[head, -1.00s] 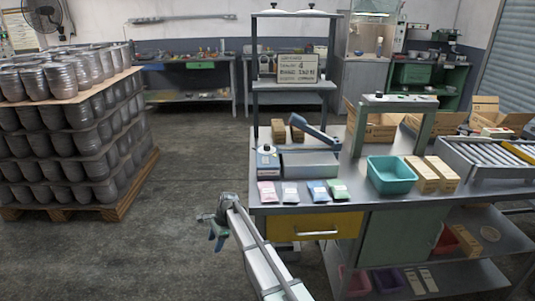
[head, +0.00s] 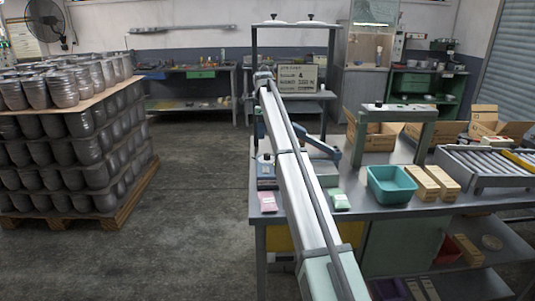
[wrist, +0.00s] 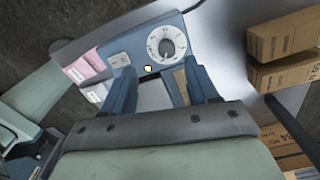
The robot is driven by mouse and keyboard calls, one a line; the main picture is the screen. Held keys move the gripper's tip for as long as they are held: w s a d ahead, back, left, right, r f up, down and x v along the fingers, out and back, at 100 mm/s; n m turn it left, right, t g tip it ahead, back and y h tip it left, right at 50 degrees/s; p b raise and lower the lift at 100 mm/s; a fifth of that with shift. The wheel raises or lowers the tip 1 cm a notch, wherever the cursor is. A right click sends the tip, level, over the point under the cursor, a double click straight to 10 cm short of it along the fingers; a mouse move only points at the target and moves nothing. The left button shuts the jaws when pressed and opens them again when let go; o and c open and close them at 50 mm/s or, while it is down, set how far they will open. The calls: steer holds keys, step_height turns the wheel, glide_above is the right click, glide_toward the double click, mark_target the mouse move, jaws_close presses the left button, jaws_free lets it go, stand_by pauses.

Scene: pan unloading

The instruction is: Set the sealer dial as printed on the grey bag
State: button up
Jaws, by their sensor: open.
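The sealer (head: 265,167) stands on the workbench, partly hidden behind my arm in the head view. In the wrist view its blue control panel (wrist: 186,27) carries a round white dial (wrist: 167,43) with a dark-edged knob; the marks are too small to read. The pink bag (head: 267,202) and green bag (head: 340,200) show in the head view. A whitish-grey bag (wrist: 97,93) shows beside the pink one in the wrist view, its print unreadable.
A teal bin (head: 391,184) and upright cartons (head: 425,182) stand on the bench to the right. A sign (head: 298,76) reads "4" on its middle line; the rest is unreadable. A roller conveyor (head: 487,166) is at the far right. Cartons (wrist: 284,37) lie right of the panel.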

mark_target(268, 154)
steer(key=shift+m, duration=0.3)
steer(key=f, duration=0.3)
steer(key=d+f, duration=0.1)
steer(key=f, duration=0.3)
steer(key=d+f, duration=0.1)
steer(key=f, duration=0.2)
steer(key=shift+w+f, duration=0.25)
steer(key=shift+f, duration=0.15)
steer(key=c, duration=1)
